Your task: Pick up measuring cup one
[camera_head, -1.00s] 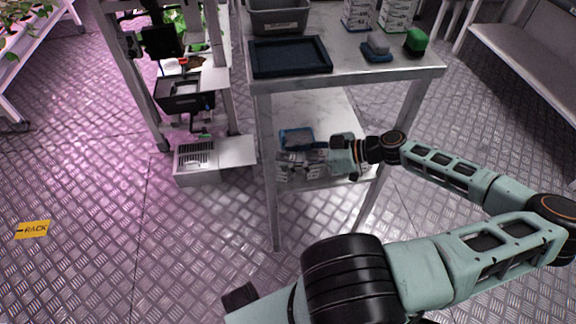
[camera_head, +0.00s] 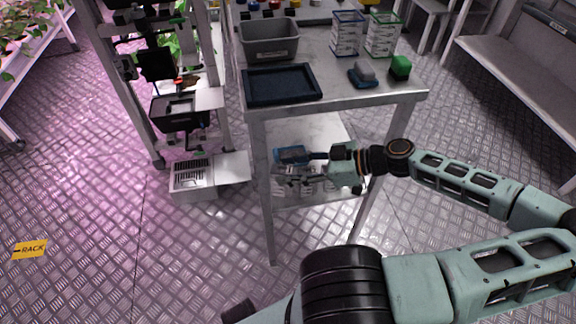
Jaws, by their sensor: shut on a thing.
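My gripper (camera_head: 313,165) reaches in from the right over the lower shelf (camera_head: 300,128) of the metal table. Its fingers point left and are shut on a small, mostly clear thing, which I take to be measuring cup one (camera_head: 294,170). Its outline is hard to make out against the similar items behind and below it. Several clear cups with dark markings (camera_head: 282,188) stand at the shelf's front edge, below the gripper. A blue item (camera_head: 291,154) lies just behind the fingertips; I cannot tell whether they touch.
The tabletop above holds a dark tray (camera_head: 282,84), a grey bin (camera_head: 268,40), a blue-grey item (camera_head: 363,75), a green block (camera_head: 400,67) and wire-patterned boxes (camera_head: 347,34). Table legs (camera_head: 268,220) flank the shelf opening. Open floor (camera_head: 110,230) lies at left.

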